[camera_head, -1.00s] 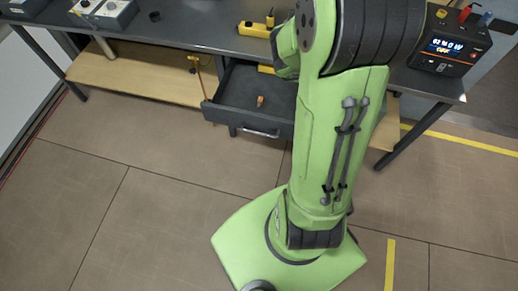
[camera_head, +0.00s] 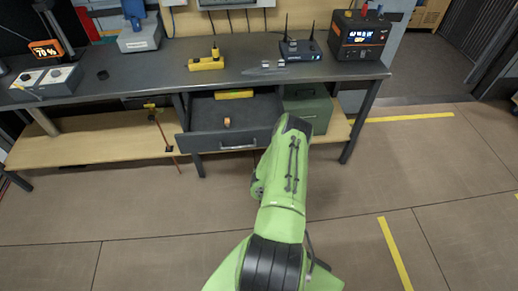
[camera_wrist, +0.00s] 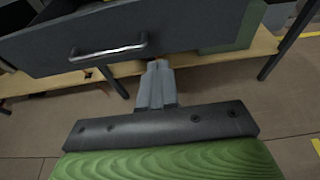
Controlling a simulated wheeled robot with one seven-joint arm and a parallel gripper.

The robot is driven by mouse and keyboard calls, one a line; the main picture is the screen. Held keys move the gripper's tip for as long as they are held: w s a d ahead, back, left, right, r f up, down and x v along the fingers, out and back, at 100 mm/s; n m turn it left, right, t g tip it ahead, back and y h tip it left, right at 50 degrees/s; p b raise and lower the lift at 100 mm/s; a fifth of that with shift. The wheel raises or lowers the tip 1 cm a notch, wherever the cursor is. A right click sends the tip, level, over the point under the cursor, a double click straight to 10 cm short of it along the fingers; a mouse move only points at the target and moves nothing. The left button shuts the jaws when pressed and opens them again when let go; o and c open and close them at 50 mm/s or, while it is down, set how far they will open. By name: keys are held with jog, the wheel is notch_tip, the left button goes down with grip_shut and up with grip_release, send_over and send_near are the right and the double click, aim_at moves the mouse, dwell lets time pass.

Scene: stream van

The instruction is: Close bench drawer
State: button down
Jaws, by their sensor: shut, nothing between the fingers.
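The bench drawer (camera_head: 196,143) is pulled out under the dark workbench (camera_head: 130,70). A small orange item (camera_head: 227,122) and a yellow item (camera_head: 234,94) lie inside it. Its silver handle (camera_wrist: 108,50) is on the drawer's front face, left of my gripper in the wrist view. My gripper (camera_wrist: 158,66) is shut and empty, with its fingertips near the lower edge of the drawer front; I cannot tell whether they touch it. In the head view my arm hides the gripper near the drawer's right end.
A green box (camera_head: 308,106) stands on the wooden lower shelf (camera_head: 90,138), right of the drawer. A bench leg (camera_head: 360,122) stands farther right. A yellow power strip (camera_head: 206,63), a router (camera_head: 300,50) and a power unit (camera_head: 358,38) sit on the benchtop. The floor in front is clear.

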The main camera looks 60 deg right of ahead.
jog(key=b, duration=0.2)
send_near(260, 139)
notch_tip(260, 139, down, 2)
jog(key=w+d, duration=0.2)
jog(key=shift+r+p+x, duration=0.15)
jog(key=shift+p+x, duration=0.1)
jog(key=shift+x, duration=0.55)
jog(key=shift+r+p+x, duration=0.15)
jog(key=shift+p+x, duration=0.1)
jog(key=shift+x, duration=0.55)
jog(key=shift+d, duration=0.2)
